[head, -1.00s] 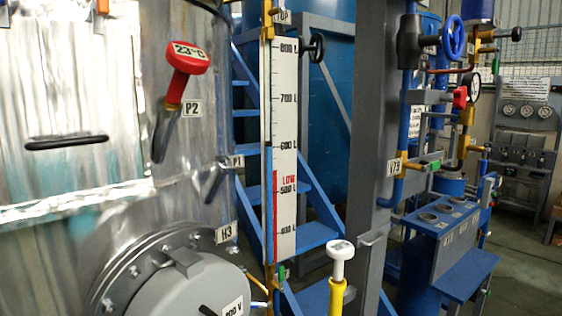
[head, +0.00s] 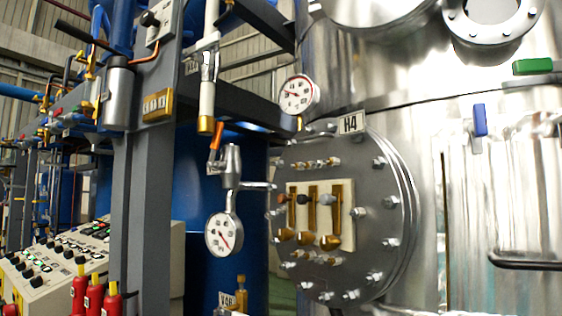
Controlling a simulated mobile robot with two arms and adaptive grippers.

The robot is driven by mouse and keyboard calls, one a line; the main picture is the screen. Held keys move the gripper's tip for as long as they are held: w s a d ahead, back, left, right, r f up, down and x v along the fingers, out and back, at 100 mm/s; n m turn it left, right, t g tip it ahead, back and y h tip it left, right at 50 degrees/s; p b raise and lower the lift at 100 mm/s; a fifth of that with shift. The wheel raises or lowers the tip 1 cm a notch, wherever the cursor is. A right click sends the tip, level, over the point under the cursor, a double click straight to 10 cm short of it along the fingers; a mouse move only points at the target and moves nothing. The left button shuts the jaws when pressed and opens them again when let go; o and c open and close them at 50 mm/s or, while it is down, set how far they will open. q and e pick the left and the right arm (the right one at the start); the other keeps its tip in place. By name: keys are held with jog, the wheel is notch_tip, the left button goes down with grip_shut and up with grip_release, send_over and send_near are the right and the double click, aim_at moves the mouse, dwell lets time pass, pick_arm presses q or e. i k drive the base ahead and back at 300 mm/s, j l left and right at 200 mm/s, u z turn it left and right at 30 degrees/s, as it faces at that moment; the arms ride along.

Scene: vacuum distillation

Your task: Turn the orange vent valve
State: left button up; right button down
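The orange vent valve handle (head: 216,135) shows left of centre in the head view. It is a short orange lever, slightly tilted, on a metal fitting (head: 231,165) above a round white gauge (head: 224,235). A thin pipe runs from this fitting towards the round flange on the right. The lever stands clear, with nothing touching it. Neither of my grippers is in view.
The flange (head: 405,190) marked H4 sits on a shiny steel tank (head: 390,70). A second gauge (head: 297,95) is above it. A grey column (head: 150,190) stands to the left. A control panel (head: 45,270) and red-handled items (head: 95,298) are at lower left.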

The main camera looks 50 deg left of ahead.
aim_at(215, 140)
jog(key=u, duration=2.1)
